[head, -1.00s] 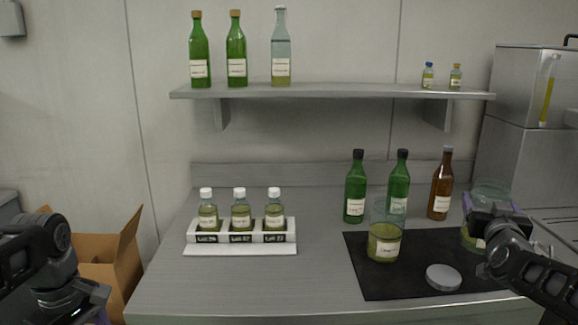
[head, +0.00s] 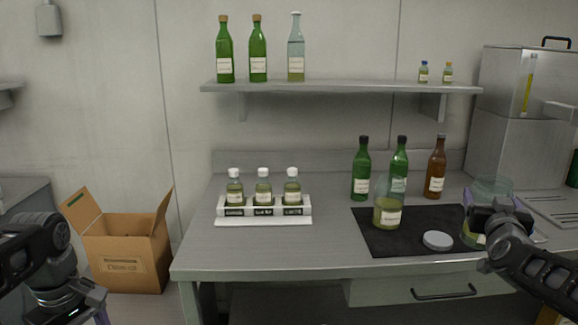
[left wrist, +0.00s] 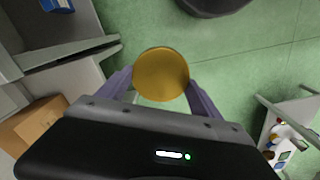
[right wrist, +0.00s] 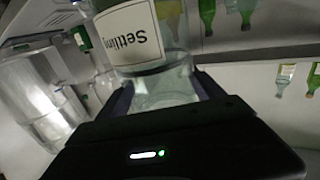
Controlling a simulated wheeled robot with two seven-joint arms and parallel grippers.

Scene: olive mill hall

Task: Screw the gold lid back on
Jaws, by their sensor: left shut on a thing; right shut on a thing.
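The gold lid (left wrist: 161,74) is a flat round disc seen face-on in the left wrist view. My left gripper (left wrist: 160,88) is shut on it, with a purple finger on each side, and holds it above the green floor. In the head view my left gripper (head: 98,306) is at the lower left edge, away from the counter, and the lid is hidden there. My right gripper (head: 487,232) is shut on a clear glass jar (head: 490,190) at the mat's right end. The jar's label (right wrist: 130,35), reading "Settling", shows upside down in the right wrist view.
A second glass jar (head: 387,212) with greenish content and a silver-grey lid (head: 437,240) are on the black mat (head: 400,245). Several bottles stand behind. A white rack (head: 264,219) holds three small bottles. A cardboard box (head: 125,250) is left of the counter.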

